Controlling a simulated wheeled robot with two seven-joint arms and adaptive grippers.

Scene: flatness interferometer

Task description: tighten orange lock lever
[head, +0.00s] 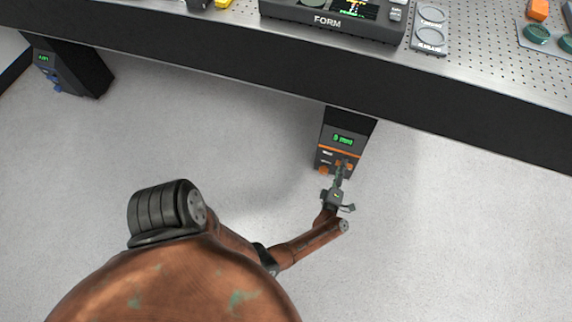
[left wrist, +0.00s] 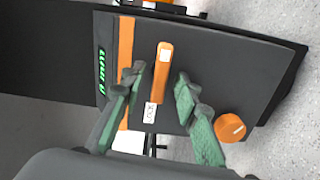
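The orange lock lever (left wrist: 163,72) stands out from the dark leg box (left wrist: 215,60), with a white "LOCK" label (left wrist: 150,112) near its lower end in the left wrist view. My left gripper (left wrist: 160,78) has its two green fingers apart, one on each side of the lever, with visible gaps. In the head view my left gripper (head: 340,178) is at the front of the box (head: 345,125) under the table and partly covers the lever. My right gripper is not in view.
An orange round knob (left wrist: 230,127) sits beside the right finger; a green display (left wrist: 102,72) and orange stripe (left wrist: 126,45) are on the left. The table's dark edge (head: 230,65) overhangs. Another dark box with blue parts (head: 75,65) stands far left. The floor is clear.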

